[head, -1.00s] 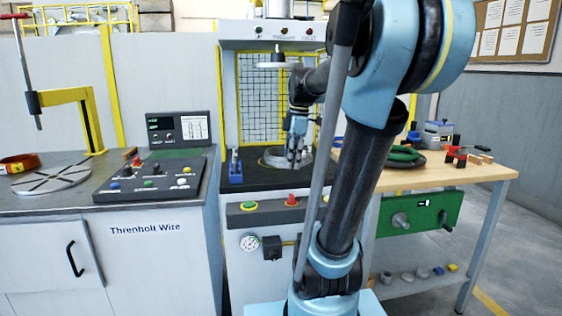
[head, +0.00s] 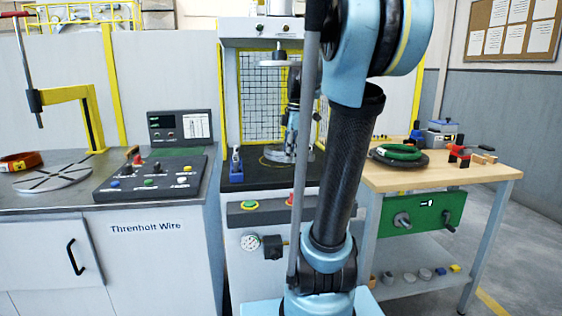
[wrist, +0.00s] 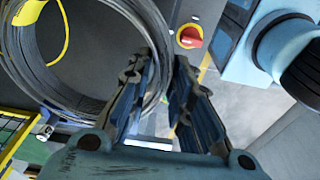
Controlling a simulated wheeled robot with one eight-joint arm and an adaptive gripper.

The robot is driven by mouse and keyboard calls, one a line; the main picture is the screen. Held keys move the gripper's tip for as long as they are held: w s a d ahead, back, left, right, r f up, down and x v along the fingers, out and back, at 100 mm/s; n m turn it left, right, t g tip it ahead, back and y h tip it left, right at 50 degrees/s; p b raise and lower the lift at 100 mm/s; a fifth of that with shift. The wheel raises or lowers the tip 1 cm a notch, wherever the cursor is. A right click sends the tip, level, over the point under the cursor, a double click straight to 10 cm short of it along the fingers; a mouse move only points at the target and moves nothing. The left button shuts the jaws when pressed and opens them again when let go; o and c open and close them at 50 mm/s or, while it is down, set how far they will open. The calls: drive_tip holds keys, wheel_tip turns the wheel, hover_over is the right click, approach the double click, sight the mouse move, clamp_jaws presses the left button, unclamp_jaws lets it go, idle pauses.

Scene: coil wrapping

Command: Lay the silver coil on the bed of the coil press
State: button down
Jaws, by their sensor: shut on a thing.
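The silver coil (wrist: 105,108) is a grey wire ring, large in the wrist view. In the head view, part of the coil (head: 278,156) shows low over the black bed (head: 262,180) of the coil press, by a yellow ring marking. My gripper (wrist: 160,62) is shut on the coil's wall, at its right side in the wrist view. In the head view my gripper (head: 291,150) is partly behind my arm. I cannot tell whether the coil touches the bed.
A blue clamp-like block (head: 236,168) stands at the bed's left. The press head (head: 279,60) hangs above. A red knob (wrist: 190,37) is on the press front. A wooden bench (head: 450,178) at right carries a green coil (head: 398,152).

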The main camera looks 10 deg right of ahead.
hover_over(282, 165)
drive_tip(key=s, duration=0.1)
drive_tip(key=shift+s, duration=0.15)
drive_tip(key=shift+w+f, duration=0.25)
drive_tip(key=shift+f, duration=0.65)
drive_tip(key=shift+w+f, duration=0.15)
drive_tip(key=shift+f, duration=2.45)
drive_tip(key=c, duration=1.4)
unclamp_jaws()
drive_tip(key=shift+c, duration=0.2)
